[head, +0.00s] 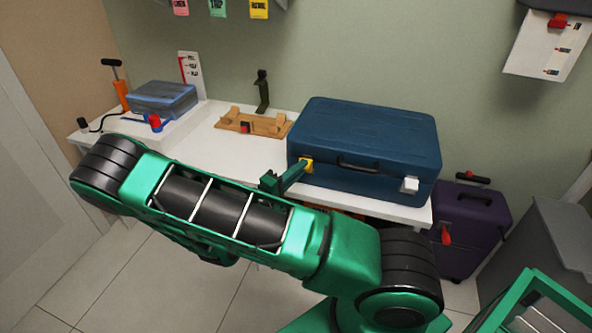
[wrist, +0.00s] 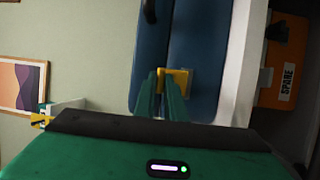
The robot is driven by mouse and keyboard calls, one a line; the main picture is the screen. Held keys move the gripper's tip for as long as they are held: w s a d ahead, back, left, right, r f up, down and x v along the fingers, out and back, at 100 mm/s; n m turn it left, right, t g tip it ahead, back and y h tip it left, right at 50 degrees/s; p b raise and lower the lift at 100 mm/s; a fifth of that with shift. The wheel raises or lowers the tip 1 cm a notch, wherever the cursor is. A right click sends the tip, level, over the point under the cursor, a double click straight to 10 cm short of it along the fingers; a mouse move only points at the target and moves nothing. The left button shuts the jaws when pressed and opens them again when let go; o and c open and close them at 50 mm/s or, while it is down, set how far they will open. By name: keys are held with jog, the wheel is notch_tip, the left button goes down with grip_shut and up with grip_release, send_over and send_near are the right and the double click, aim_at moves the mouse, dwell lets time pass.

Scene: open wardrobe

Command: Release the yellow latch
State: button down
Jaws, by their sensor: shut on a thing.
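A blue suitcase (head: 365,140) lies shut on the white table. Its yellow latch (head: 308,165) is on the front face at the left, and a white latch (head: 409,185) is at the right. My gripper (head: 298,170) reaches the suitcase front at the yellow latch. In the wrist view the two green fingers of my gripper (wrist: 172,85) are shut on the yellow latch (wrist: 178,76), with the blue suitcase (wrist: 204,60) behind. The fingers hide part of the latch, so its exact angle cannot be told.
A black handle (head: 358,166) sits between the latches. A wooden fixture (head: 252,122) and a clear blue-edged box (head: 163,97) are to the left on the table. A purple suitcase (head: 470,225) stands on the floor at right. An orange case marked SPARE (wrist: 284,60) shows beside the table.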

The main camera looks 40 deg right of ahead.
jog(key=shift+s+a+f+m+g+h, duration=0.15)
jog(key=shift+f+m+g+h, duration=0.55)
jog(key=shift+m+h, duration=0.65)
jog(key=shift+s+a+f+m+g+h, duration=0.1)
jog(key=shift+f+m+g+h, duration=0.25)
jog(key=shift+f+m+h, duration=1)
jog(key=shift+s+a+f+m+g+h, duration=0.15)
jog(key=shift+f+m+g+h, duration=0.55)
jog(key=shift+h, duration=1.2)
jog(key=shift+r+m+g, duration=0.1)
jog(key=shift+m+g, duration=0.25)
jog(key=shift+m, duration=0.25)
jog(key=c, duration=1.8)
grip_release()
jog(key=shift+h, duration=0.3)
jog(key=shift+r, duration=0.1)
